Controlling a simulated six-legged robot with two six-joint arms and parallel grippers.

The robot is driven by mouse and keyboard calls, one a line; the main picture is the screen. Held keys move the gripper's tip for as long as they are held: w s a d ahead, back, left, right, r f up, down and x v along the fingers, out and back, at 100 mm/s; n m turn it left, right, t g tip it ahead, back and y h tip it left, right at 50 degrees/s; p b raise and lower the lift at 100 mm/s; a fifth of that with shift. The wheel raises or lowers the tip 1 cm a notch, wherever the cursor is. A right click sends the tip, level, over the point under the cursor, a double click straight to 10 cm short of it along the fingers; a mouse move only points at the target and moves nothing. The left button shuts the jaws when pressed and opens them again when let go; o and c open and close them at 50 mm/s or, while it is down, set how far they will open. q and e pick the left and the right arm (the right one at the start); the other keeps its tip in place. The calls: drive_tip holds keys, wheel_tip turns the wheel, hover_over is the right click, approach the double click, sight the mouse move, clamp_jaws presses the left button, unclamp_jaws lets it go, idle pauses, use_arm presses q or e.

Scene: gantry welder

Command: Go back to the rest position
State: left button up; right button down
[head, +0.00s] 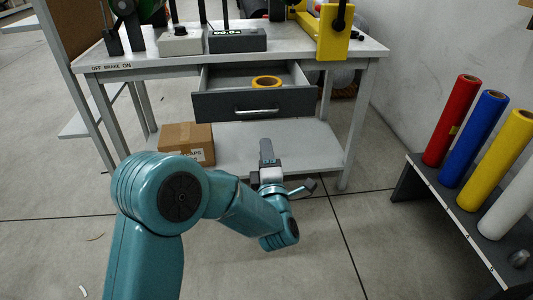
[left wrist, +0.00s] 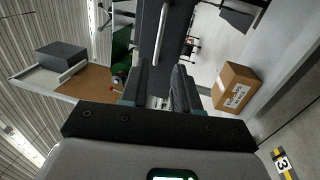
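My left arm reaches in from the lower left of the head view and bends toward the workbench. My left gripper (head: 267,152) is in front of and below the open drawer (head: 255,105), apart from its handle in the picture. In the left wrist view my left gripper (left wrist: 160,82) shows two dark fingers with a gap between them and nothing held. The drawer front (left wrist: 168,30) shows beyond the fingers. A yellow tape ring (head: 267,82) lies in the drawer. My right gripper is not in view.
The workbench (head: 365,50) carries a yellow device (head: 333,35) and control boxes. A cardboard box (head: 187,143) sits on its lower shelf, also visible in the left wrist view (left wrist: 235,87). A rack at right holds coloured rolls (head: 472,138). Floor between is clear.

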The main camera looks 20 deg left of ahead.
use_arm(q)
drive_tip(key=shift+s+d+f, duration=0.1)
drive_tip(key=shift+s+d, duration=0.15)
drive_tip(key=shift+s, duration=0.2)
